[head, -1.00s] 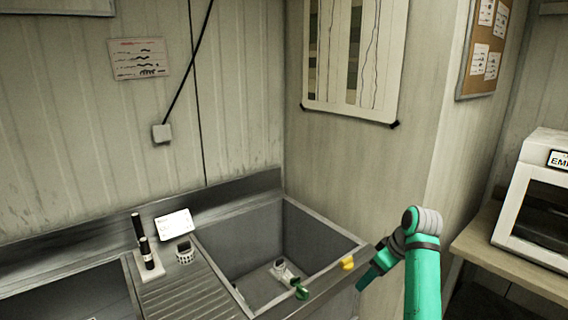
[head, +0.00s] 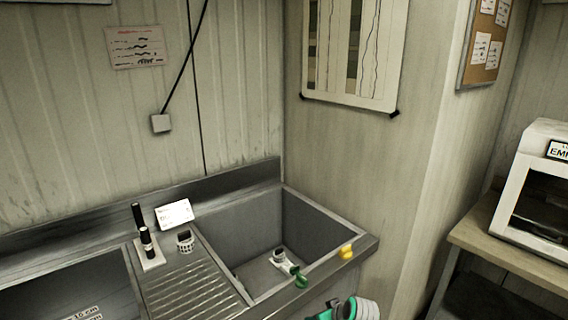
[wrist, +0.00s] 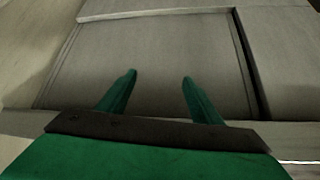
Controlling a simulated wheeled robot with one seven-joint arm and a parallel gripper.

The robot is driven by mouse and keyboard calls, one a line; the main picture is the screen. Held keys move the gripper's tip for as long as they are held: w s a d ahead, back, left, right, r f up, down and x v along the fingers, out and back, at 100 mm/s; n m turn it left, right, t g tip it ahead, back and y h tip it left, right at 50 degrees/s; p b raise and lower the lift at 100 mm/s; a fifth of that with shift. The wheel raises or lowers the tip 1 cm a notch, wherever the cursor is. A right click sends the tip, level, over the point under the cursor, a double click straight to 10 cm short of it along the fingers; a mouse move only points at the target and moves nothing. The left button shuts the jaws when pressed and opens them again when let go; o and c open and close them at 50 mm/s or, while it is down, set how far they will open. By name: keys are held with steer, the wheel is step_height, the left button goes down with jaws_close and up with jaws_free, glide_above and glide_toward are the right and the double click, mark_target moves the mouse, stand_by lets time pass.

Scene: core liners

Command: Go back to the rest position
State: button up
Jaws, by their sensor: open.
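My gripper (wrist: 158,82) shows in the wrist view with its two green fingers spread apart and nothing between them. It faces a flat grey panel (wrist: 150,50) with a raised border.
A small white and dark item with a green end (head: 290,266) is in the sink. A white box-shaped device (head: 540,190) stands on a bench (head: 490,240) at right.

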steer(key=s+a+f+m+t+h, duration=0.1)
steer(key=s+a+f+m+t, duration=0.1)
steer(key=s+a+f, duration=0.6)
steer(key=s+a+f+m+t+h, duration=0.1)
steer(key=s+a+f+m, duration=0.15)
steer(key=s+f, duration=0.55)
steer(key=s+a+r+t, duration=0.1)
steer(key=s+a+r, duration=0.1)
steer(key=s, duration=0.9)
steer(key=s+r+m+t+h, duration=0.1)
steer(key=s+r, duration=0.2)
steer(key=s, duration=0.5)
steer(key=s+r+t+h, duration=0.1)
steer(key=s+r, duration=0.2)
steer(key=s, duration=0.5)
steer(key=s+r+t, duration=0.2)
steer(key=s+r, duration=0.8)
steer(key=r, duration=0.4)
steer(key=shift+s+n+t+y, duration=0.25)
steer(key=shift+n+t+y, duration=0.05)
steer(key=shift+n, duration=0.05)
